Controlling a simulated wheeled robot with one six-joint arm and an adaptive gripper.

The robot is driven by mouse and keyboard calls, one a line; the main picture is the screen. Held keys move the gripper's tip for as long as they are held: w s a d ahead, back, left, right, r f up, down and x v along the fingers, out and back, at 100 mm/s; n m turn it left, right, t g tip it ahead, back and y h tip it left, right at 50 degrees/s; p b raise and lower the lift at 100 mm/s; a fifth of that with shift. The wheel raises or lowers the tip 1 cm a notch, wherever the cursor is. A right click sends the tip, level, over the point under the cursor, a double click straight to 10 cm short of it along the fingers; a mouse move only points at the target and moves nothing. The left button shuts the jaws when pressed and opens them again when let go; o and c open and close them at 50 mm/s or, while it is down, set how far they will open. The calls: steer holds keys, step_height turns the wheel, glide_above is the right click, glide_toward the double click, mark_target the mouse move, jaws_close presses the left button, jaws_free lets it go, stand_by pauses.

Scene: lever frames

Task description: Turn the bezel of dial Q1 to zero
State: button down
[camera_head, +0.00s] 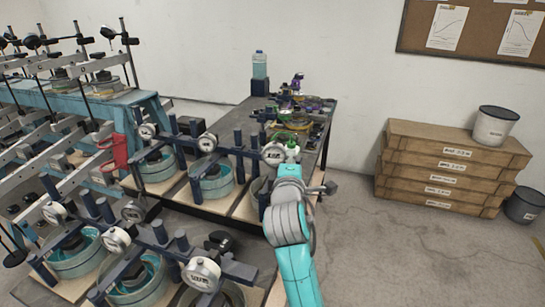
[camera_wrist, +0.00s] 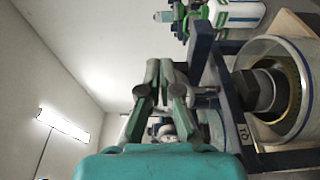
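A label reading Q1 (camera_wrist: 243,134) shows sideways on a dark blue frame bar in the wrist view. In the head view a round white dial (camera_head: 274,153) stands on the nearest frame of the back row, just left of my gripper (camera_head: 291,148); its label is too small to read. My gripper's two fingers (camera_wrist: 159,68) show in the wrist view with a narrow gap between them and nothing clearly held. They are left of the frame's post. A pale round part (camera_wrist: 166,130) shows behind the fingers, partly hidden. The dial's face and bezel cannot be made out there.
More frames with dials, such as one with a white dial (camera_head: 201,274), stand left and in front. A dark table (camera_head: 318,150) with a bottle (camera_head: 260,66) is behind. Stacked wooden boxes (camera_head: 440,175) stand right. Floor between is clear.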

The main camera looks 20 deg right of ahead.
steer(key=shift+w+a+r, duration=0.1)
steer(key=shift+a+r, duration=0.15)
steer(key=shift+r, duration=0.25)
stand_by(0.3)
steer(key=shift+s+d+r, duration=0.2)
steer(key=shift+d, duration=0.1)
steer(key=shift+v, duration=2.9)
steer(key=shift+d, duration=0.1)
steer(key=w+d+f, duration=0.2)
steer(key=w, duration=0.3)
steer(key=shift+w+f, duration=0.25)
steer(key=shift+f, duration=0.05)
steer(key=shift+w+a, duration=0.1)
steer(key=shift+r, duration=0.3)
